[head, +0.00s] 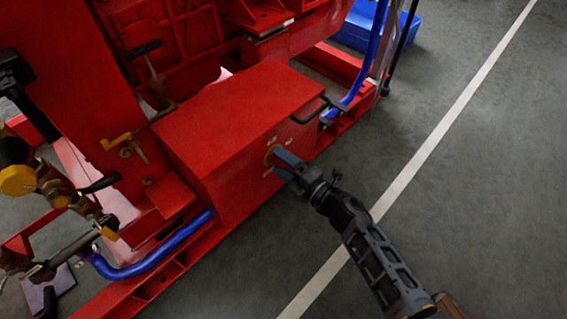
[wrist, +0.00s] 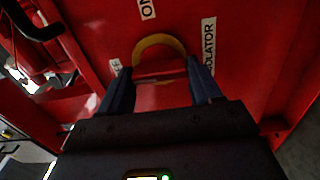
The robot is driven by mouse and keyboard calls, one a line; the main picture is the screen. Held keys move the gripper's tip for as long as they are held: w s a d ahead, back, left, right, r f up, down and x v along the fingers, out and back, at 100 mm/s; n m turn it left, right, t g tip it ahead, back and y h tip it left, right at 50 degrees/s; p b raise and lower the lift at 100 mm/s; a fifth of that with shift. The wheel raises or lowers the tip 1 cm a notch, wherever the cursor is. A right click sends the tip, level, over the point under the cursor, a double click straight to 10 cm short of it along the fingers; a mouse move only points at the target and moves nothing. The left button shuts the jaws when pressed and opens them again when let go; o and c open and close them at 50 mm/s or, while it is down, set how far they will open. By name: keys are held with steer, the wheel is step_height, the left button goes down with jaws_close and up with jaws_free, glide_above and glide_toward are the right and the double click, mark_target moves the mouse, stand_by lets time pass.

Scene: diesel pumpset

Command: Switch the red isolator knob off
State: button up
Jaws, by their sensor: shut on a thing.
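The red isolator knob (wrist: 160,68) sits inside a yellow ring (wrist: 160,41) on the front face of a red box (head: 240,116). In the wrist view, the blue-grey fingers of my gripper (wrist: 161,80) stand on either side of the knob and are shut on it. The head view shows my gripper (head: 279,161) at the box face, covering most of the knob and part of the yellow ring (head: 268,155). An ON label (wrist: 147,9) and an ISOLATOR label (wrist: 209,43) are near the ring. A partly hidden label (wrist: 115,67) is at its left.
A black handle (head: 311,111) sticks out from the box, right of the knob. Blue hoses (head: 160,247) run along the red base frame. Brass and black valve parts (head: 40,185) stand at the left. The grey floor with a white line (head: 420,155) is clear at the right.

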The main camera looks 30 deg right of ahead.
steer(key=shift+w+a+r, duration=0.1)
steer(key=shift+a+r, duration=0.05)
steer(key=shift+a, duration=0.25)
steer(key=o, duration=0.9)
steer(key=shift+c, duration=0.2)
steer(key=shift+o, duration=1)
steer(key=shift+d, duration=0.1)
steer(key=shift+d, duration=0.1)
steer(key=p+v, duration=0.2)
steer(key=v, duration=0.6)
